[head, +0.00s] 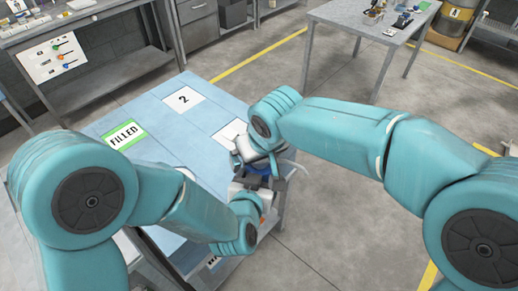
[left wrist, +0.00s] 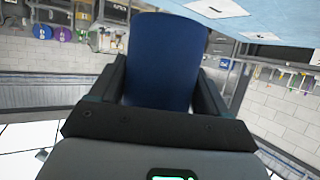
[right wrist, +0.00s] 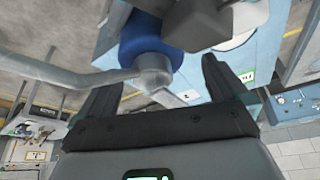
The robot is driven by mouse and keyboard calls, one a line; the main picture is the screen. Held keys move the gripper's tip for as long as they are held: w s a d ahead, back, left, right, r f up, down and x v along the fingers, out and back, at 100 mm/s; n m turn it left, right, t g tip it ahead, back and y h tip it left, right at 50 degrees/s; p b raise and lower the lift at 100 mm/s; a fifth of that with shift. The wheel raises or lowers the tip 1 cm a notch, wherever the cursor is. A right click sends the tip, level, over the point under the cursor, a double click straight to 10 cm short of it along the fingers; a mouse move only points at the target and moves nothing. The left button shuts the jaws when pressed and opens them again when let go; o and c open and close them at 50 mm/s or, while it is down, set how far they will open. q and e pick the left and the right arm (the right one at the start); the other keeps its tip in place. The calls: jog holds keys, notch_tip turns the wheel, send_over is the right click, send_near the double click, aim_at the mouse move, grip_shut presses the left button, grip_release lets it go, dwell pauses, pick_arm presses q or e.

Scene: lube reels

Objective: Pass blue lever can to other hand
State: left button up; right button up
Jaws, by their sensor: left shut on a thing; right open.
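The blue lever can (left wrist: 165,60) fills the space between the fingers of my left gripper (left wrist: 165,85), which is shut on it. In the right wrist view the blue can (right wrist: 143,42) shows at the top, partly hidden by a dark block. A grey rod-like part (right wrist: 105,78) with a rounded end lies in front of the can. My right gripper (right wrist: 155,82) is open, its fingers apart and pointing toward the can, with no clear contact. In the head view both grippers meet close together over the table's right edge, and the arms hide most of the can.
A grey table (head: 370,24) with small items stands at the back right. A workbench (head: 75,30) stands at the back left. The floor on the right is open.

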pick_arm(q)
jog(key=shift+r, duration=0.1)
pick_arm(e)
jog(key=c, duration=1.4)
pick_arm(q)
jog(key=o, duration=1.3)
jog(key=shift+d, duration=0.1)
jog(key=s+a+f+n+g, duration=0.1)
jog(key=s+a+f+g, duration=0.25)
jog(key=f, duration=0.55)
jog(key=s+a+f+n+g, duration=0.25)
jog(key=s+f+g, duration=0.2)
jog(key=f, duration=0.45)
jog(key=s+a+f+g, duration=0.1)
jog(key=s+f, duration=0.1)
jog(key=s, duration=0.2)
jog(key=s+a+f+g+h, duration=0.1)
jog(key=s+f+g, duration=0.1)
jog(key=s+f, duration=0.1)
jog(key=s+a+f+g, duration=0.1)
jog(key=s+f, duration=0.1)
jog(key=s, duration=0.3)
jog(key=shift+s+a+f+n+g, duration=0.1)
jog(key=shift+a+f+n+g, duration=0.2)
jog(key=shift+f+n+g, duration=0.1)
